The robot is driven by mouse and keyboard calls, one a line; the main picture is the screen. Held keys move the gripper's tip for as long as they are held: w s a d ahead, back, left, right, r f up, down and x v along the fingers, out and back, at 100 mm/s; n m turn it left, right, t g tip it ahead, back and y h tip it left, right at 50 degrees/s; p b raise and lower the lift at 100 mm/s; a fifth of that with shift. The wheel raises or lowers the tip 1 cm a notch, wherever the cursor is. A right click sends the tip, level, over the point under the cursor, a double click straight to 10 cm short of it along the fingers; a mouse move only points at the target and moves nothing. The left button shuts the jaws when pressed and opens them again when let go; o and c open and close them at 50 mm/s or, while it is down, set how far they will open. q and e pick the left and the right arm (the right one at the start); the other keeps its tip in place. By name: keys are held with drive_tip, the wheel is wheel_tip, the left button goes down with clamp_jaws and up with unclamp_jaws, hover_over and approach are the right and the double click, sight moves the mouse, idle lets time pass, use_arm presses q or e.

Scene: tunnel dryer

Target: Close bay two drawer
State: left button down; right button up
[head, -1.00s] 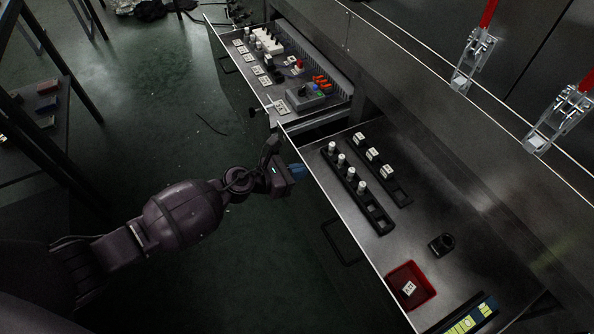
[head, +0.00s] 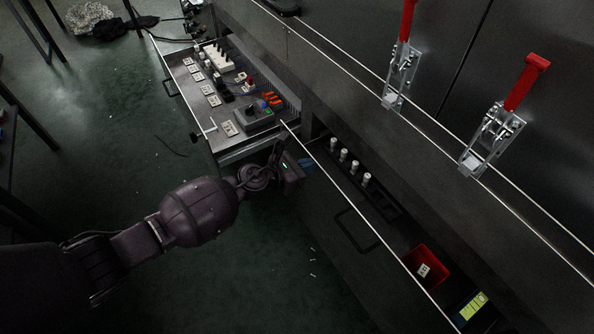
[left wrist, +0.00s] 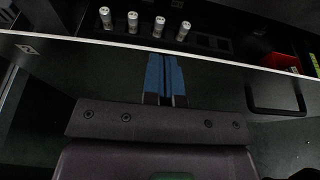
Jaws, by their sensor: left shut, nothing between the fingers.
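The near drawer (head: 330,200) is partly open, its front panel facing me and its inner part under the cabinet edge. Its dark loop handle (head: 357,230) also shows in the left wrist view (left wrist: 275,96). My left gripper (head: 306,165) has blue fingers, shut and empty. In the left wrist view the fingertips (left wrist: 165,72) point at the drawer's front panel (left wrist: 215,76), left of the handle and just below the rim. They look to be against it, though exact contact is hard to tell. My right gripper is in neither view. I see no bay number.
The drawer holds a black rack (head: 374,193) with several white cylinders, a red bin (head: 426,262) and a yellow-green item (head: 472,305). A farther drawer (head: 190,98) stands open with electrical parts. Red-handled clamps (head: 495,135) stand above.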

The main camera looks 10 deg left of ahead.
use_arm(q)
drive_tip(key=w+d, duration=0.4)
drive_tip(key=shift+w+d+b, duration=0.2)
drive_tip(key=shift+b, duration=0.15)
